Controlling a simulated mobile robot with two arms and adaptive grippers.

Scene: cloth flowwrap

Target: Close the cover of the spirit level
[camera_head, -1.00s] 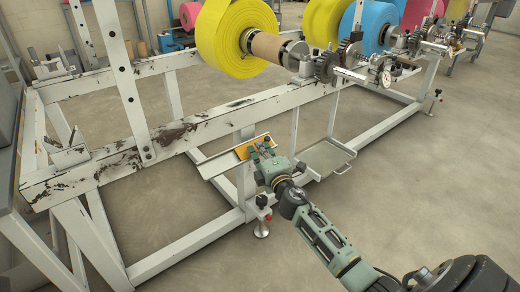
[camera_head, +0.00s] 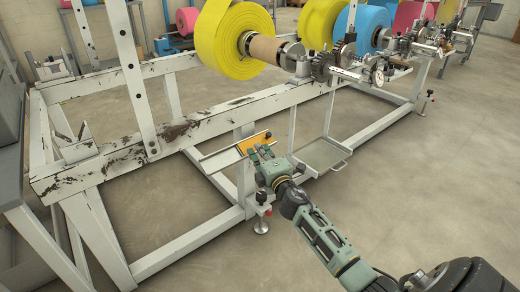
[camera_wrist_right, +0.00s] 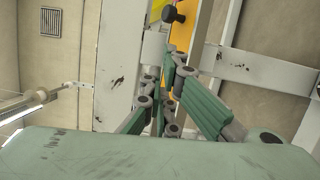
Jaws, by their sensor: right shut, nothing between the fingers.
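A yellow-orange piece (camera_head: 256,142), which seems to be the spirit level, sits on a narrow pale ledge on the white machine frame. It is small, and I cannot make out its cover or how far that stands open. My right gripper (camera_head: 261,153) is at its near side, with the fingertips close to its lower edge. Its fingers are shut and empty; I cannot tell whether they touch the piece. In the right wrist view the fingers (camera_wrist_right: 168,85) point towards the orange surface (camera_wrist_right: 181,30), partly hiding it. My left gripper is not in view.
The white frame's long beam (camera_head: 200,125) runs behind the gripper. A metal tray (camera_head: 320,153) hangs to the right. A yellow roll (camera_head: 228,40) is above. A dark knob (camera_wrist_right: 173,14) shows near the fingers. The floor in front is open.

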